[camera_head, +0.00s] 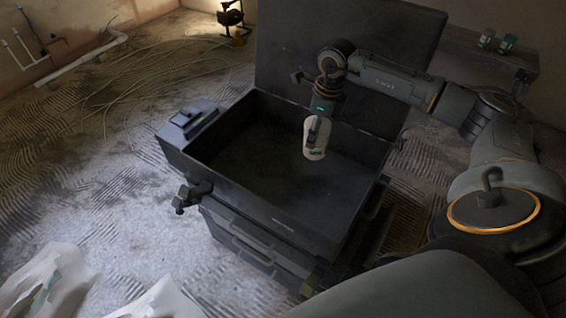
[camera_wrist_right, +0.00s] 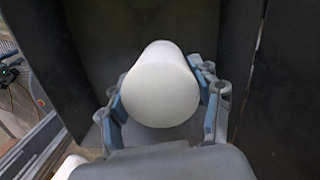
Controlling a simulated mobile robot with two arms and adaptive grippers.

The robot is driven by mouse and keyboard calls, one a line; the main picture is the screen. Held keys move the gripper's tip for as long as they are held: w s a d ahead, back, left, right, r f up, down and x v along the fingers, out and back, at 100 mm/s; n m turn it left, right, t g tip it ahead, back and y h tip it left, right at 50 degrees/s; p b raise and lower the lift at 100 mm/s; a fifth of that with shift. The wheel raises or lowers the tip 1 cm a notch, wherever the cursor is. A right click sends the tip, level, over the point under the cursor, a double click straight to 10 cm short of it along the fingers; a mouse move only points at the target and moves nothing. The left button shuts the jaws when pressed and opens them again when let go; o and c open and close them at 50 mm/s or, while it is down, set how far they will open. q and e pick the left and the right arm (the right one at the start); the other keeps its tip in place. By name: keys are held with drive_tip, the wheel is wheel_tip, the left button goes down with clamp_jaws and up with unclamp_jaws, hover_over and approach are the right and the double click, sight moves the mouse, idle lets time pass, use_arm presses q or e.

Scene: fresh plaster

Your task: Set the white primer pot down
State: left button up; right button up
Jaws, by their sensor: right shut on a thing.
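The white primer pot (camera_head: 316,146) hangs in my right gripper (camera_head: 318,122) over the open black toolbox (camera_head: 345,200). In the right wrist view the pot (camera_wrist_right: 162,88) fills the space between the two blue-padded fingers of my right gripper (camera_wrist_right: 163,100). The fingers are shut on its sides. The pot is apart from the box floor as far as the head view shows, though its exact height is hard to tell. The box interior is dark and looks empty. My left gripper is not in view.
The toolbox lid (camera_head: 345,60) stands open at the back. A small device (camera_head: 192,120) sits on the box's left edge. White sacks (camera_head: 50,280) lie at the lower left. A shelf (camera_head: 490,55) at the right holds two small pots. Cables lie across the floor.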

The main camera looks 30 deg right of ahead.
drive_tip(key=w+a+f, duration=0.1)
drive_tip(key=a+f, duration=0.2)
drive_tip(key=w+a+f, duration=0.1)
drive_tip(key=a+f, duration=0.2)
drive_tip(key=f, duration=0.1)
drive_tip(key=w+a+f, duration=0.1)
drive_tip(key=a+f, duration=0.2)
drive_tip(key=shift+f+b, duration=0.3)
drive_tip(key=shift+b, duration=0.05)
drive_tip(key=shift+f, duration=0.25)
drive_tip(key=o, duration=1.7)
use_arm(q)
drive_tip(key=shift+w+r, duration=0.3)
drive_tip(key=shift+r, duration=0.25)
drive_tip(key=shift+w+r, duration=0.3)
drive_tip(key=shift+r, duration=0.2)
use_arm(e)
drive_tip(key=shift+o, duration=0.2)
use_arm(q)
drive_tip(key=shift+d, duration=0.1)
